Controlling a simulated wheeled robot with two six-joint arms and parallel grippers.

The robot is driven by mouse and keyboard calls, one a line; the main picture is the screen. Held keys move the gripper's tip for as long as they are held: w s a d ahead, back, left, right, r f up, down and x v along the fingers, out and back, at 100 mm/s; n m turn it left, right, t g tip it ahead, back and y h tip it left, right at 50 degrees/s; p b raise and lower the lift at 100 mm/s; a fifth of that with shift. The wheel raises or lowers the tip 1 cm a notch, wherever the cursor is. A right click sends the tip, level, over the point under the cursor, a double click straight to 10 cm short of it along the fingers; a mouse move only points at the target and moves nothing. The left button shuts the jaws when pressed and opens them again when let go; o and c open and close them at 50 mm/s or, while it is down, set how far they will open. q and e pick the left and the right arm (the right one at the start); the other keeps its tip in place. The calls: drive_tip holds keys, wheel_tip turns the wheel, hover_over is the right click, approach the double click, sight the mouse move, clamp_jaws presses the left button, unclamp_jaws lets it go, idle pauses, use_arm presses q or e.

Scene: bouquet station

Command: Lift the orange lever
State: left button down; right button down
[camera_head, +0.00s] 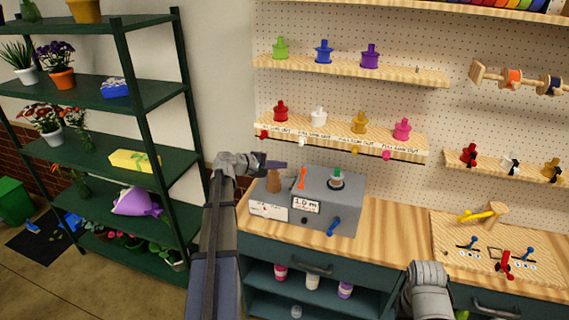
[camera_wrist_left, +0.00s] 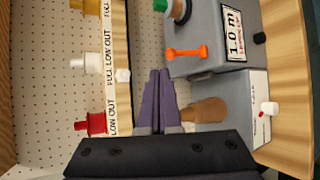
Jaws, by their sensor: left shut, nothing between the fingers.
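The orange lever (camera_head: 302,178) stands up from the top of a grey box (camera_head: 335,200) on the wooden counter. It also shows in the left wrist view (camera_wrist_left: 187,53), ahead and to the right of my fingers. My left gripper (camera_head: 280,165) is shut and empty, its purple fingers (camera_wrist_left: 159,98) together above the box's left end, apart from the lever. A brown knob (camera_wrist_left: 207,111) is beside the fingertips. My right arm (camera_head: 426,289) shows at the bottom right of the head view, but its fingers are not clearly seen.
A board with levers (camera_head: 500,245) lies at right. A dark green plant shelf (camera_head: 150,120) stands at left.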

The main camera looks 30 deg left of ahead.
use_arm(q)
drive_tip(key=r+p+v, duration=0.1)
drive_tip(key=p+v, duration=0.2)
drive_tip(key=v, duration=0.4)
drive_tip(key=shift+w, duration=0.3)
drive_tip(key=shift+r, duration=0.1)
drive_tip(key=shift+d, duration=0.1)
